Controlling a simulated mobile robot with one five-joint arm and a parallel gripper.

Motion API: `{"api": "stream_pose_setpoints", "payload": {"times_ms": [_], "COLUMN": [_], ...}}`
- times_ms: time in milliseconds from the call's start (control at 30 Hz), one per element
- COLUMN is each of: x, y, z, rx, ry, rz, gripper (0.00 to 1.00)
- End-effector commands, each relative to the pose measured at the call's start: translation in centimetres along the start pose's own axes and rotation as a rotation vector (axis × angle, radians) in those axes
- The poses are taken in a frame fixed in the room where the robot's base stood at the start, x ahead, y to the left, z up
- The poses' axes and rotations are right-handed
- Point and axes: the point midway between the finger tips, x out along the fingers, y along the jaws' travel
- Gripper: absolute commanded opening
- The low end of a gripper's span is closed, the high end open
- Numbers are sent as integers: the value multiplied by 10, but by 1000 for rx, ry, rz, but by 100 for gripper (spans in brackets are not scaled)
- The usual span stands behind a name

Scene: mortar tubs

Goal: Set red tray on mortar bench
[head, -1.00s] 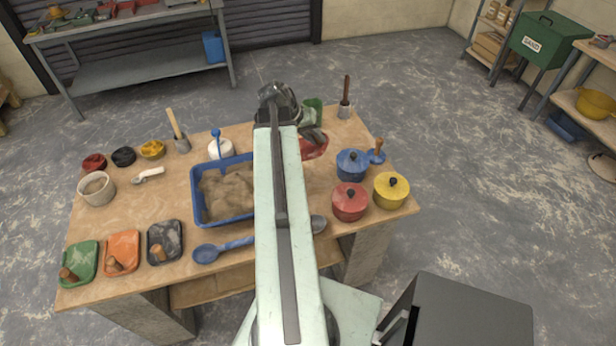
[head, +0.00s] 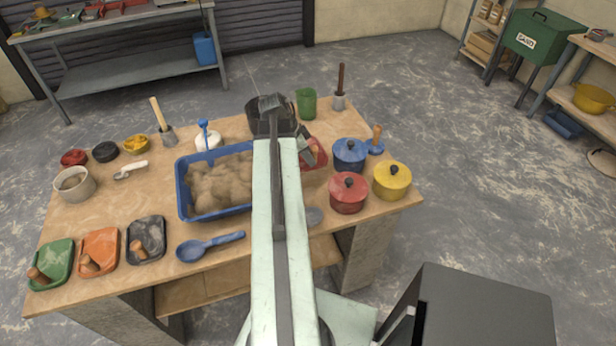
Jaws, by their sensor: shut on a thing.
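The red tray (head: 318,156) shows just right of my arm, over the back right part of the wooden mortar bench (head: 150,195). My gripper (head: 305,143) is shut on the red tray. My arm hides the tray's left part and much of the jaws. I cannot tell whether the tray touches the bench top or hangs a little above it.
A blue tub (head: 184,203) of mortar lies left of my arm. Red (head: 348,194), blue (head: 349,156) and yellow (head: 392,181) lidded pots stand close right of the tray. A green cup (head: 306,103) stands behind it. Green, orange and black trays lie front left.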

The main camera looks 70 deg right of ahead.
Motion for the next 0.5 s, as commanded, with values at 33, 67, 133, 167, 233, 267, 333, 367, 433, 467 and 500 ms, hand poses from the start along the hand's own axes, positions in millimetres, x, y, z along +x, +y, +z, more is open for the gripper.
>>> {"api": "stream_pose_setpoints", "payload": {"times_ms": [33, 67, 133, 167, 233, 267, 333, 367, 433, 467, 500], "x": [20, 27, 40, 43, 45, 44, 43, 45, 54, 59, 66], "y": [0, 0, 0, 0, 0, 0, 0, 0, 0, 0, 0], "z": [9, 12, 17, 19, 20, 19, 18, 19, 23, 26, 29], "rx": [0, 0, 0, -1, -1, -1, -1, -1, -1, -1, -1], "ry": [0, 0, 0, 0, 1, 1, 1, 0, 0, 0, 0], "rz": [0, 0, 0, 0, 0, 0, 0, 0, 0, 0, 0], "gripper": [0, 0, 0, 0, 0, 0, 0, 0, 0, 0, 0]}}
